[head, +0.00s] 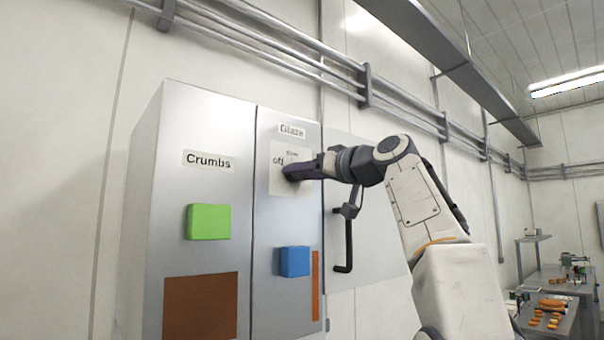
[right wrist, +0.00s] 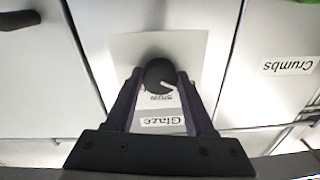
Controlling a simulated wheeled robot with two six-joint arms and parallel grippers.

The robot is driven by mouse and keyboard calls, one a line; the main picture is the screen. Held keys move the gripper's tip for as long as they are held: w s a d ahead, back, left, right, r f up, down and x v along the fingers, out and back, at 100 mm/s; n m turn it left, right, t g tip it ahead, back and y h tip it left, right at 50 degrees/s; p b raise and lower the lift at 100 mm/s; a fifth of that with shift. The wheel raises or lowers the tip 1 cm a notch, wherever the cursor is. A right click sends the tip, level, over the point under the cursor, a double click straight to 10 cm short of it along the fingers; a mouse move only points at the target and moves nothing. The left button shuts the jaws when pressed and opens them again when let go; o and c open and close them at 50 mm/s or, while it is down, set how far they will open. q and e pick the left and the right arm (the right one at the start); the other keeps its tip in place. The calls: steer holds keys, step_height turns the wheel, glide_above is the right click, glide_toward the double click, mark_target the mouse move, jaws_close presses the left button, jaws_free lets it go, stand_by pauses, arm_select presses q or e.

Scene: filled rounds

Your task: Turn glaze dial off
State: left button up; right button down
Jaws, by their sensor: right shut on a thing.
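The glaze dial (right wrist: 157,72) is a round black knob with a white pointer line, on a pale plate (right wrist: 120,52) under the "Glaze" label (head: 292,131). My right gripper (right wrist: 160,78) is shut on the dial, one finger on each side. The wrist view is upside down; there the pointer slants to the lower right, beside the word "slow" (right wrist: 155,97). In the head view the word "off" (head: 278,161) is at the plate's left, and my right gripper (head: 290,173) covers the dial. My left gripper is not in view.
Below the plate is a blue block-shaped button (head: 295,261) with an orange strip (head: 315,285). The "Crumbs" cabinet door at left has a green button (head: 208,221) and a brown panel (head: 200,308). A black handle (head: 348,240) is at right. Far right, tables hold baked goods (head: 550,304).

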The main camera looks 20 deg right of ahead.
steer(key=shift+f, duration=0.15)
steer(key=shift+c, duration=1.3)
jaws_free()
steer(key=b+v, duration=0.4)
steer(key=v, duration=0.6)
steer(key=shift+s, duration=0.25)
